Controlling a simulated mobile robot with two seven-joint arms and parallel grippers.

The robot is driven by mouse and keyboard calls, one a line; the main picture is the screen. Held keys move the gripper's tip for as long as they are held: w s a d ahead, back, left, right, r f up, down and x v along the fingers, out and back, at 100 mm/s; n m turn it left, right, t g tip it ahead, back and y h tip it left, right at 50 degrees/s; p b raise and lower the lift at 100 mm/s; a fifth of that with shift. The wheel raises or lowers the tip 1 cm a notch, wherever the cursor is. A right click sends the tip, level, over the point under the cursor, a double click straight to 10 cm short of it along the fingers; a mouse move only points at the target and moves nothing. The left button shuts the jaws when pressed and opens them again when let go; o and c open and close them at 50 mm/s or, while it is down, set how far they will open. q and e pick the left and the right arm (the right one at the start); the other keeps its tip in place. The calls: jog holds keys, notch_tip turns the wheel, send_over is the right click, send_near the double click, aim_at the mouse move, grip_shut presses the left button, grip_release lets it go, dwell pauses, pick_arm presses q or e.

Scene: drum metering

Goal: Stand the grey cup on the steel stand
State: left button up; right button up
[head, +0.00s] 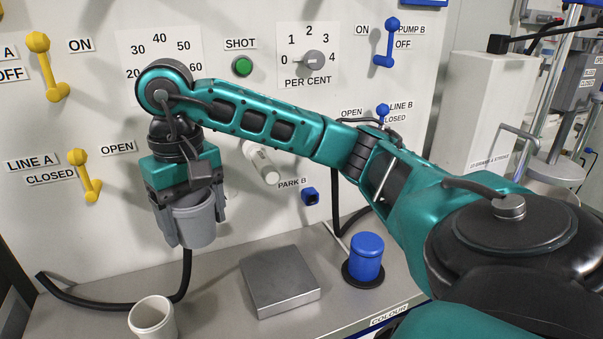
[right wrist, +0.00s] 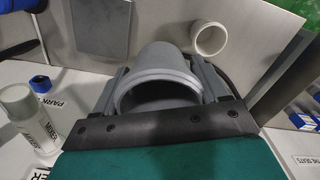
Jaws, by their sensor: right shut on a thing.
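The grey cup (head: 194,222) is held upright in my right gripper (head: 188,215), whose fingers close on its two sides. In the head view it hangs in the air in front of the white panel, to the left of the steel stand. The right wrist view shows the cup (right wrist: 165,80) between the fingers with its open rim towards the camera. The steel stand (head: 280,280) is a flat square metal block on the counter, its top bare. It also shows in the right wrist view (right wrist: 101,25). My left gripper is not in view.
A white cup (head: 153,318) stands at the counter's front left. A blue container (head: 366,257) stands on a dark round base right of the stand. A black hose (head: 120,305) curves along the counter at the left. Yellow and blue levers project from the panel (head: 110,120).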

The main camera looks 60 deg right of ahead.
jog(key=shift+s+d+r, duration=0.15)
jog(key=shift+s+d, duration=0.05)
jog(key=shift+d, duration=0.4)
jog(key=b, duration=0.3)
send_over(224, 312)
notch_tip(224, 312, down, 15)
jog(key=shift+f, duration=0.2)
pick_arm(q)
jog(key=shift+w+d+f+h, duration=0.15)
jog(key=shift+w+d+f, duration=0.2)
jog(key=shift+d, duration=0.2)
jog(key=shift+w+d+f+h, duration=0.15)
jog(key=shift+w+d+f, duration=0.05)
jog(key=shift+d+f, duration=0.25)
pick_arm(e)
jog(key=shift+f, duration=2.3)
jog(key=shift+f+b, duration=0.15)
jog(key=shift+b, duration=0.3)
jog(key=o, duration=0.6)
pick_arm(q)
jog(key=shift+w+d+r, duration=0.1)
pick_arm(e)
jog(key=shift+o, duration=0.9)
